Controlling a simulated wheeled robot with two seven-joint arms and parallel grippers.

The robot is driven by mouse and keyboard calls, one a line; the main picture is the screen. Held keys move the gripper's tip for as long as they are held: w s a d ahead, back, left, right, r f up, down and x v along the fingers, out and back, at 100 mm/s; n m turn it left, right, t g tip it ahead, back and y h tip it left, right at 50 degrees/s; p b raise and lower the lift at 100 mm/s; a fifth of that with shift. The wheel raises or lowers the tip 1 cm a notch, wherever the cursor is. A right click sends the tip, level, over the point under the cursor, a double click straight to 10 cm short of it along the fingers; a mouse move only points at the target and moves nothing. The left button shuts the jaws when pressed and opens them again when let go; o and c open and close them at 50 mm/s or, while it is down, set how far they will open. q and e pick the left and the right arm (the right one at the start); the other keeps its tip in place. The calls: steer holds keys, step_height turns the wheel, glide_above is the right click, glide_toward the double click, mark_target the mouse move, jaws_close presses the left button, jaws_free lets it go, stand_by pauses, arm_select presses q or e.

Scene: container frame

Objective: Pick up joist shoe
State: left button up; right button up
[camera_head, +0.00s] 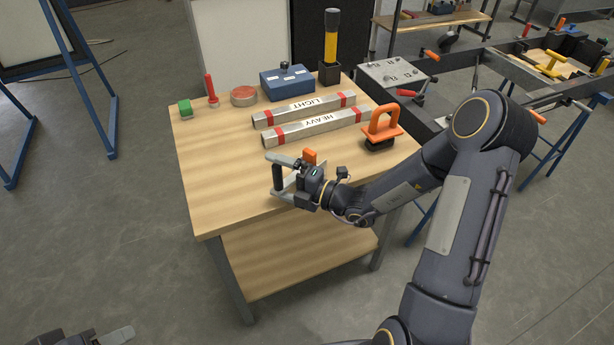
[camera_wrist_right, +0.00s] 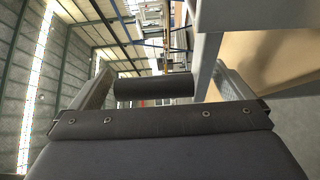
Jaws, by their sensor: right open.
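No part carries a joist shoe label, so I cannot tell for sure which it is. An orange piece with a loop handle and dark base (camera_head: 383,127) stands at the table's right edge, right of my right gripper. My right gripper (camera_head: 279,176) is open over the table's near part. A black cylinder (camera_wrist_right: 155,88) spans between its grey fingers in the wrist view; I cannot tell whether it touches them. A small orange part (camera_head: 309,156) shows just behind the gripper, mostly hidden. Part of my left gripper (camera_head: 115,335) shows at the bottom left; its jaw state is unclear.
Bars marked LIGHT (camera_head: 290,112) and HEAVY (camera_head: 290,135) lie on the wooden table (camera_head: 215,190). Behind are a blue box (camera_head: 284,86), a red round tin (camera_head: 243,95) and a yellow-black tool (camera_head: 331,45). The table's left front is clear. A dark frame (camera_head: 500,68) stands right.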

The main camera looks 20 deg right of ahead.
steer(key=shift+w+a, duration=0.35)
steer(key=c, duration=1.7)
